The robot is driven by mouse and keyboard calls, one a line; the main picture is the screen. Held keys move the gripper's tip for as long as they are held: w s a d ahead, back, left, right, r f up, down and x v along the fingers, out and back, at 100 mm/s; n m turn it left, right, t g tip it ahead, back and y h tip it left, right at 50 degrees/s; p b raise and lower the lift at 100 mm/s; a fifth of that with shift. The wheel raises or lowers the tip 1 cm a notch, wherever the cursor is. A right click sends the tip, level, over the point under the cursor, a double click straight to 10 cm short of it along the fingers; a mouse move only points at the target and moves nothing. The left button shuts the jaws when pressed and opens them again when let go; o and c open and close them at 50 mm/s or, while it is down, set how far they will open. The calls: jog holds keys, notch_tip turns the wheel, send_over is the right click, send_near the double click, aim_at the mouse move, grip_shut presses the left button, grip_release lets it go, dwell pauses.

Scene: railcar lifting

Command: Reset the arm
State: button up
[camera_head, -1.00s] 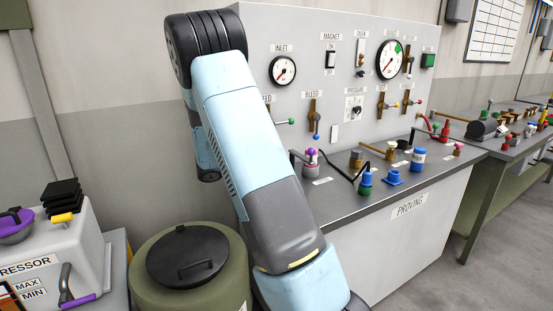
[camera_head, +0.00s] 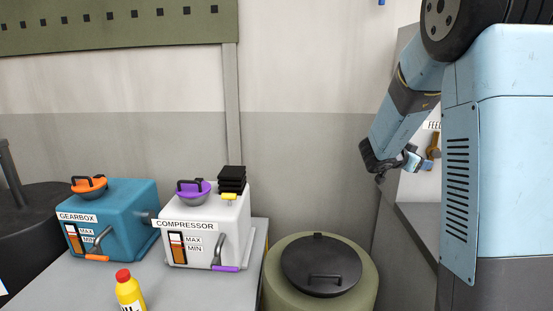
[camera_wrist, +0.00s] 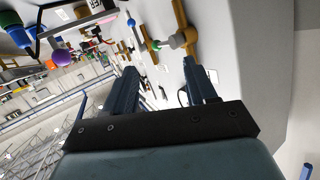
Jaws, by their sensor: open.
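My arm rises at the right of the head view, pale blue and dark grey. My gripper (camera_head: 410,160) is small there, beside the proving cabinet, near the brass feed valve (camera_head: 433,148). In the wrist view the two dark fingers (camera_wrist: 163,78) stand apart with nothing gripped between them. A brass valve with a green-tipped lever (camera_wrist: 180,40) appears beyond the fingertips. I cannot tell how far it is from them.
A teal gearbox (camera_head: 130,215) and a white compressor (camera_head: 222,240) stand on a grey bench with a yellow bottle (camera_head: 130,292). An olive drum (camera_head: 285,300) with a black lid stands between bench and cabinet. The wall above the drum is bare.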

jog(key=s+a+r+n+t+y, duration=0.25)
jog(key=a+r+n+y, duration=0.2)
jog(key=a, duration=0.25)
jog(key=s+a+r+n+t+y, duration=0.1)
jog(key=a+r+n+t+y, duration=0.25)
jog(key=a+y, duration=0.3)
jog(key=s+a+n+g+y, duration=0.2)
jog(key=s+a+n+y, duration=0.15)
jog(key=s+a, duration=0.55)
jog(key=s+d+f+n+g, duration=0.1)
jog(key=s+f+g, duration=0.1)
jog(key=s, duration=0.9)
jog(key=s+d+f+n+g+h, duration=0.1)
jog(key=s+f+n+g, duration=0.1)
jog(key=s, duration=0.9)
jog(key=shift+s+f+g, duration=0.15)
jog(key=shift+s+g, duration=0.1)
jog(key=shift+g, duration=0.45)
